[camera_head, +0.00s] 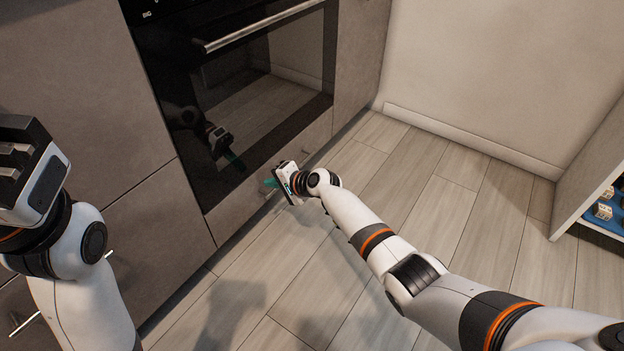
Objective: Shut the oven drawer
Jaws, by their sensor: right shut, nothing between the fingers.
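The oven drawer (238,211) is the low grey-brown panel under the black glass oven (262,105). Its front looks about flush with the cabinets beside it; a small gap cannot be told from here. My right gripper (271,183) is shut and empty, with its teal fingertips at the drawer front, touching it or very near. The gripper and wrist hide part of the panel. My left gripper (14,160) is raised at the left edge, away from the drawer, and whether its fingers are open cannot be told.
The oven door is shut, with a metal handle (262,27) across its top. Grey-brown cabinets (75,95) stand to the left, with bar handles low down. The wooden floor (400,215) is clear. An open shelf unit (592,175) with small items stands at the right edge.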

